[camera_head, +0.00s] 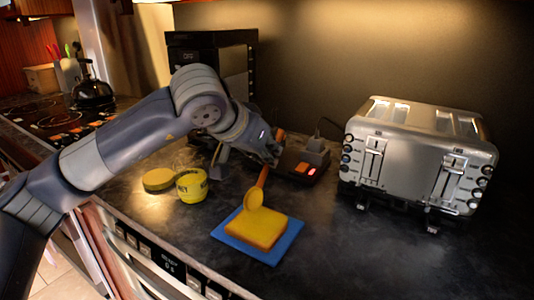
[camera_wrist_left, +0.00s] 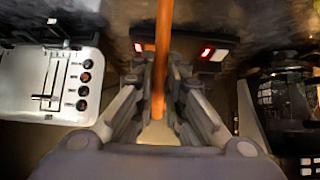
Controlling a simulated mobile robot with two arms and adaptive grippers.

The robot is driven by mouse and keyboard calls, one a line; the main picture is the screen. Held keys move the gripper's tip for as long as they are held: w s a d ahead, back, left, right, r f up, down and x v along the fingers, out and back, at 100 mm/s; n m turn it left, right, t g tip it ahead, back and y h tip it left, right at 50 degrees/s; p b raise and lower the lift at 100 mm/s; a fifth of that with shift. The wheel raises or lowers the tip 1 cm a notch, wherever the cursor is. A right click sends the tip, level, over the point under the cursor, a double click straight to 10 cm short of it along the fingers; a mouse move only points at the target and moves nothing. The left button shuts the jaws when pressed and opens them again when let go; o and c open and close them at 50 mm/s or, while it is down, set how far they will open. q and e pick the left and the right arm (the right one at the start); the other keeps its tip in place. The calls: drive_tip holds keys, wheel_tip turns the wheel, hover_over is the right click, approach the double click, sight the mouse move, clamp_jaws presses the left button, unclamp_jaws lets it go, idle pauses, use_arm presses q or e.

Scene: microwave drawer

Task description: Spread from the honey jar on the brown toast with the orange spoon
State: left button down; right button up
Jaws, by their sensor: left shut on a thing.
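The toast (camera_head: 258,229), golden yellow on top with browner edges, lies flat on a blue square board (camera_head: 228,238). My left gripper (camera_head: 271,156) is shut on the handle of the orange spoon (camera_head: 262,178), above and behind the toast. The spoon slants down, and its yellowish bowl (camera_head: 254,199) is over the toast's back edge; I cannot tell whether it touches. In the left wrist view the orange handle (camera_wrist_left: 163,45) stands between the fingers. The yellow honey jar (camera_head: 191,187) is open and upright left of the board. My right gripper is not in view.
A round yellow lid (camera_head: 158,180) lies beside the jar. A large steel toaster (camera_head: 415,155) stands at right. A dark device with red lights (camera_head: 303,165) sits behind the board. A black appliance (camera_head: 215,55) stands at the back. The counter front right is clear.

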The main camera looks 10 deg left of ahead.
use_arm(q)
drive_tip(key=shift+r+p, duration=0.35)
drive_tip(key=shift+r, duration=0.3)
drive_tip(key=shift+r+p, duration=1.65)
drive_tip(key=shift+r, duration=0.7)
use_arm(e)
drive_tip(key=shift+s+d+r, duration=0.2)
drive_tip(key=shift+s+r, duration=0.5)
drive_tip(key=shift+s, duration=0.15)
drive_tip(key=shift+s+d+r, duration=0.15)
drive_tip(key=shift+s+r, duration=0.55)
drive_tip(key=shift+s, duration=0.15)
